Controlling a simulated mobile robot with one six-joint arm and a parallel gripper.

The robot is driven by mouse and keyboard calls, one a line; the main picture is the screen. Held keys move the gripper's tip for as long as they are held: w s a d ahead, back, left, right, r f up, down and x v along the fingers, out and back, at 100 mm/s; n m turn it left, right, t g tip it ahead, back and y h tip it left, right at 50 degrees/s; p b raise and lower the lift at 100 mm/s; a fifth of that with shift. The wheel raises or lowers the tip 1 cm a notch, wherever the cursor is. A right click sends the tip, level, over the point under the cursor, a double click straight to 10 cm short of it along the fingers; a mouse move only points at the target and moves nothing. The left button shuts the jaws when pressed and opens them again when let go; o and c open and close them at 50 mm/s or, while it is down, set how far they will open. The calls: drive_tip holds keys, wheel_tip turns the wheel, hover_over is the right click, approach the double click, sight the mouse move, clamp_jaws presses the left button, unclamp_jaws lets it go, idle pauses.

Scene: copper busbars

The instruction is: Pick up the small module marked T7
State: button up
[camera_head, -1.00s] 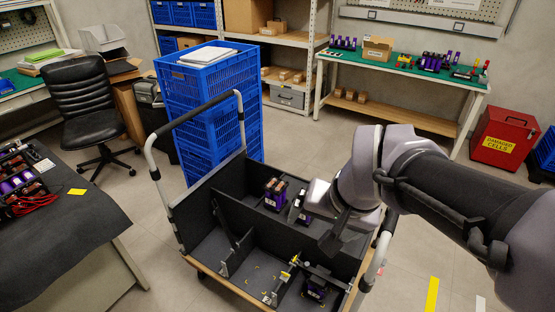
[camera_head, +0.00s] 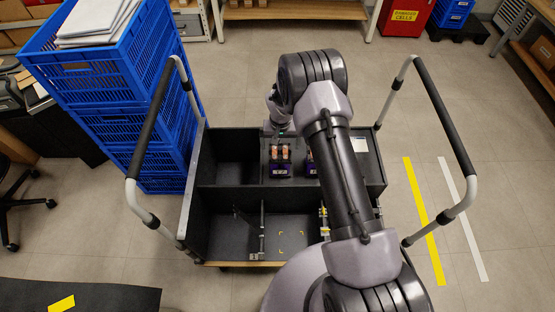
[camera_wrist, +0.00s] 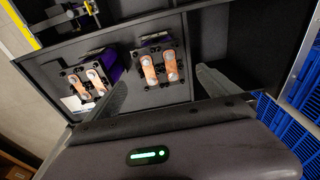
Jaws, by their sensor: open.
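Two small purple-and-black modules with copper busbars on top stand in the far part of the cart. The left module (camera_head: 280,164) shows a white label, too small to read. The right module (camera_head: 310,166) is partly hidden by my arm. In the wrist view, my gripper (camera_wrist: 162,78) is open and empty. Its fingers point toward the left module, which shows between them (camera_wrist: 158,62); whether they reach down beside it I cannot tell. The right module (camera_wrist: 88,78) shows beyond the left-hand finger in that view. I cannot read T7 on either.
The dark cart (camera_head: 226,262) has divider walls and several compartments. A near compartment with yellow corner marks (camera_head: 291,241) looks empty. Stacked blue crates (camera_head: 112,78) stand close on the left. Cart handles (camera_head: 150,130) rise on both sides.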

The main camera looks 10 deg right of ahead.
sight(280, 156)
drive_tip(key=f+b, duration=0.1)
drive_tip(key=f, duration=0.2)
drive_tip(key=f+b, duration=0.2)
drive_tip(key=f, duration=0.2)
drive_tip(key=w+f+b, duration=0.1)
drive_tip(key=f, duration=0.3)
drive_tip(key=shift+w+d+f+b, duration=0.1)
drive_tip(key=shift+d+f+b, duration=0.1)
drive_tip(key=shift+b, duration=0.2)
drive_tip(key=shift+a+r, duration=0.1)
drive_tip(key=shift+r, duration=0.1)
drive_tip(key=shift+c, duration=0.4)
drive_tip(key=c, duration=1.8)
drive_tip(key=shift+w+r, duration=0.1)
drive_tip(key=shift+c, duration=0.9)
